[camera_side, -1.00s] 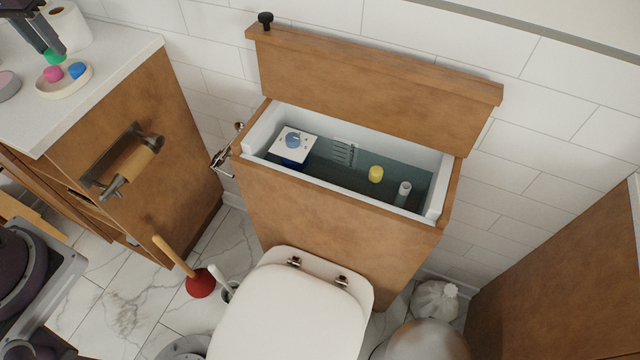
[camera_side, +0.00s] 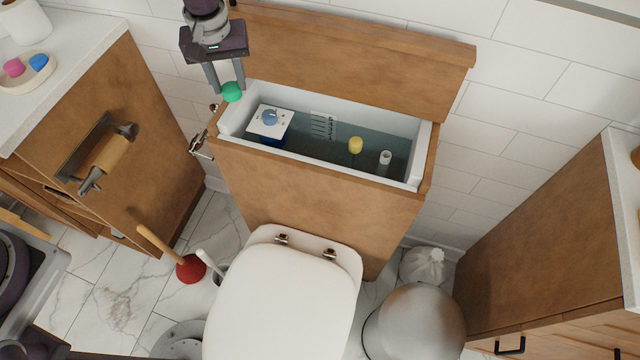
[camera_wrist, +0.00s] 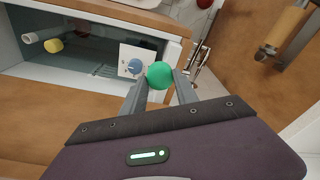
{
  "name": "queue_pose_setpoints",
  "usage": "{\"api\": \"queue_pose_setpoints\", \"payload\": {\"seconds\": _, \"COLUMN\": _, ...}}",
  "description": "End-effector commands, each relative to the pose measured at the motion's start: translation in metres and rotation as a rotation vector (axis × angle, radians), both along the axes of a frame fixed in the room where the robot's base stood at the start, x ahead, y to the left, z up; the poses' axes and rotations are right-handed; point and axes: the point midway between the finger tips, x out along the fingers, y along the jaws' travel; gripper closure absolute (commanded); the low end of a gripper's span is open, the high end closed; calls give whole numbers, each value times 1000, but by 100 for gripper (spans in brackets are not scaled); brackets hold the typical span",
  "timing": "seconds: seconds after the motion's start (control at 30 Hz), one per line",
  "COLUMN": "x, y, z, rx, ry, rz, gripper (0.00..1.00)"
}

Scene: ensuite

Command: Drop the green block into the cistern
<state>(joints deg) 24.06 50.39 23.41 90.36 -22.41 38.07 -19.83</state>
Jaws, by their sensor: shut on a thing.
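The green block (camera_side: 232,92) is round and held between the fingertips of my gripper (camera_side: 226,86), which is shut on it. In the side view it hangs over the left end of the cistern (camera_side: 432,150), near its rim. In the wrist view the green block (camera_wrist: 159,75) sits at the tips of my gripper (camera_wrist: 160,86), in front of the white box's corner. The cistern is open, with water inside. It holds a white box with a blue knob (camera_side: 269,122), a yellow piece (camera_side: 355,145) and a pale tube (camera_side: 384,160).
The wooden lid (camera_side: 350,60) leans upright behind the cistern. A metal lever (camera_side: 201,146) sticks out at its left. The toilet seat (camera_side: 280,300) is below in front. A dish (camera_side: 30,84) with a pink block and a blue block rests on the left counter.

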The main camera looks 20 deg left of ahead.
Motion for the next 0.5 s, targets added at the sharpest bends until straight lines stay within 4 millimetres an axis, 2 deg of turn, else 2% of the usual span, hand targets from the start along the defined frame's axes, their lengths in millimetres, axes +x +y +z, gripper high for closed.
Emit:
{"api": "queue_pose_setpoints", "payload": {"seconds": 0.03, "x": 4, "y": -19, "z": -5, "rx": 1, "ry": 0, "rz": -25, "gripper": 100}}
{"api": "queue_pose_setpoints", "payload": {"seconds": 0.23, "x": 13, "y": -91, "z": -14, "rx": 2, "ry": -1, "rz": -118, "gripper": 100}}
{"api": "queue_pose_setpoints", "payload": {"seconds": 0.3, "x": 26, "y": -103, "z": -7, "rx": 1, "ry": -5, "rz": -173, "gripper": 100}}
{"api": "queue_pose_setpoints", "payload": {"seconds": 0.5, "x": 43, "y": -143, "z": 10, "rx": 2, "ry": -2, "rz": -314, "gripper": 100}}
